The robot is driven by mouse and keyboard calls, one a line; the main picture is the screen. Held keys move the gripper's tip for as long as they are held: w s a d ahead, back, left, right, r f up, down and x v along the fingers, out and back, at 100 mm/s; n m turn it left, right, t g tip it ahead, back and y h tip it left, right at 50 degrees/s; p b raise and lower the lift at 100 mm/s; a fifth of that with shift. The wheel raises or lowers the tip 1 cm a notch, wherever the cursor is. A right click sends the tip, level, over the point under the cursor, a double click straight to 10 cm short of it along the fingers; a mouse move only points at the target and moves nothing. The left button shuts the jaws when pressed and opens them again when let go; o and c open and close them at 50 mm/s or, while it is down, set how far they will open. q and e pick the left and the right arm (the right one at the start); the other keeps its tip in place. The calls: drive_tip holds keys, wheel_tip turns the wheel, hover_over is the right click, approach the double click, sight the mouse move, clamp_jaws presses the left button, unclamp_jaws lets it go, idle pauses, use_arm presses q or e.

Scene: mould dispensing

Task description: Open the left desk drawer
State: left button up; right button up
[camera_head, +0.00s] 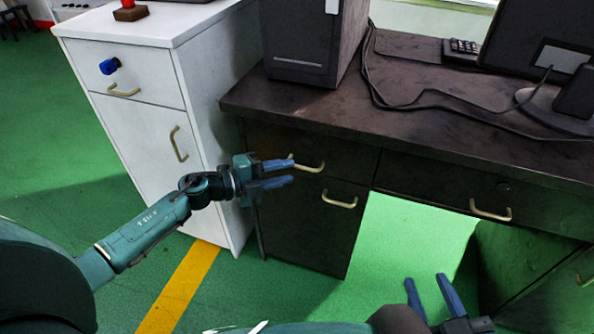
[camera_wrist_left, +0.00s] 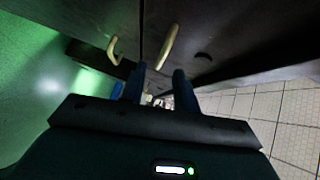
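The dark desk (camera_head: 455,90) has a left drawer (camera_head: 345,157) with a pale curved handle (camera_head: 308,167); the drawer is shut. My left gripper (camera_head: 291,171) is open, its two blue fingertips beside the left end of that handle. In the left wrist view, the handle (camera_wrist_left: 168,46) lies just beyond the fingertips, roughly in line with the gap between them (camera_wrist_left: 160,80). I cannot tell whether a finger touches it. My right gripper (camera_head: 431,284) is open and empty at the lower right, over the green floor.
Below the drawer is a desk door with its own handle (camera_head: 340,200); another drawer handle (camera_head: 490,210) is to the right. A white cabinet (camera_head: 205,90) stands close on the left. A computer tower (camera_head: 300,45), cables and a monitor (camera_head: 540,40) occupy the desktop.

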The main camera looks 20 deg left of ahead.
use_arm(q)
drive_tip(key=shift+x, duration=2)
drive_tip(key=shift+c, duration=0.4)
clamp_jaws()
